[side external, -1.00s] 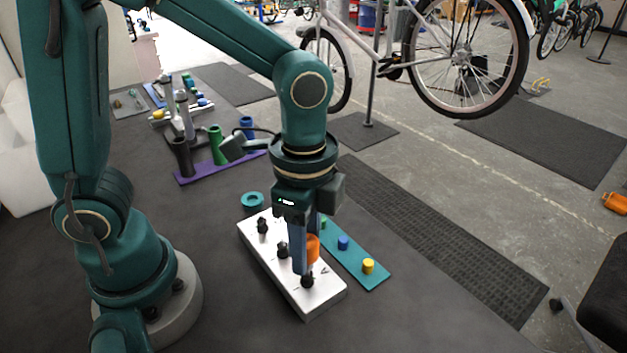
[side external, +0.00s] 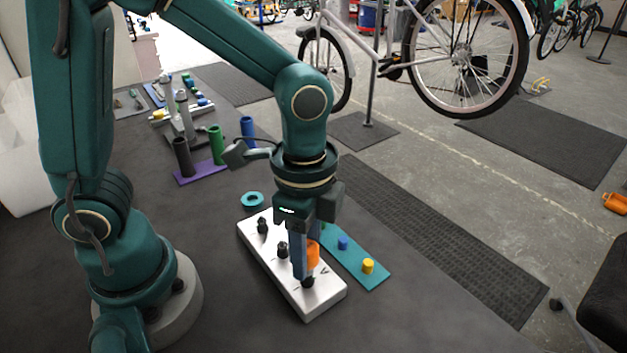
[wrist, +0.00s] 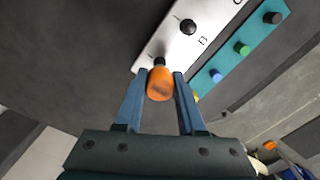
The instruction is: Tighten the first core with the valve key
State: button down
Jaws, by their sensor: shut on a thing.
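An orange valve key (side external: 313,256) is between the blue fingers of my gripper (side external: 305,262), which is shut on it. In the wrist view the orange key (wrist: 160,86) stands over the end black valve core (wrist: 159,62). The same core (side external: 307,281) sits at the near end of the white block (side external: 325,297), just below the key. Whether the key is fully seated on it is hidden. The middle core (side external: 282,250) and far core (side external: 262,226) stand upright on the block, with nothing on them.
A teal strip (side external: 358,265) with blue and yellow caps lies right of the block. A teal ring (side external: 252,199) lies behind it. A purple rack (side external: 200,172) with coloured tubes stands further back. The dark table in front of the block is clear.

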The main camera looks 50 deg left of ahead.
jog(key=shift+f, duration=0.75)
dwell(1.5)
jog(key=shift+a, duration=0.1)
jog(key=m, duration=0.6)
jog(key=shift+s, duration=0.1)
jog(key=m, duration=0.6)
jog(key=c, duration=0.5)
grip_release()
